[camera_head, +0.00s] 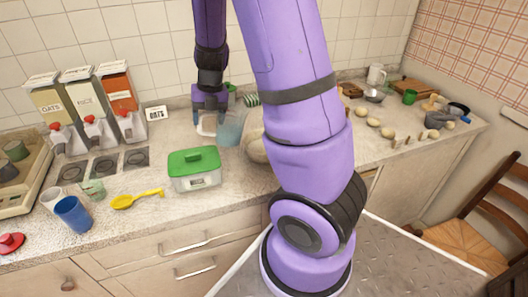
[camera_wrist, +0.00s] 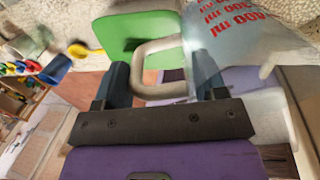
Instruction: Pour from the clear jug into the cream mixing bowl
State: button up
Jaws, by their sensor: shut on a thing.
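The clear jug (camera_head: 230,129) is bluish and see-through, at the back of the counter. In the wrist view its wall (camera_wrist: 232,38) carries red markings, and its pale looped handle (camera_wrist: 158,52) passes between my fingers. My gripper (camera_head: 209,115) points down and is shut on that handle; it also shows in the wrist view (camera_wrist: 161,82). The jug looks roughly upright; its contents and whether it touches the counter cannot be told. A cream bowl-like shape (camera_head: 256,148) is right of the jug, mostly hidden behind my arm.
A green-lidded container (camera_head: 194,168) stands in front of the jug. A yellow scoop (camera_head: 135,199), a blue cup (camera_head: 73,214) and labelled dispensers (camera_head: 90,100) are to the left. Several pale round items (camera_head: 373,122) lie on the right counter. Bare counter shows left of the container.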

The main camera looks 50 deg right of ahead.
jog(key=shift+w+a+h+b, duration=0.2)
jog(key=shift+a+h+b, duration=0.1)
jog(key=shift+b, duration=0.1)
jog(key=shift+w+a+g+b, duration=0.1)
jog(key=shift+a+g+b, duration=0.05)
jog(key=shift+g+b, duration=0.15)
jog(key=shift+a+f+h+b, duration=0.15)
jog(key=shift+f+h+b, duration=0.05)
jog(key=shift+h+b, duration=0.25)
jog(key=shift+w+a+r+g+b, duration=0.15)
jog(key=shift+g+b, duration=0.15)
jog(key=shift+b, duration=0.5)
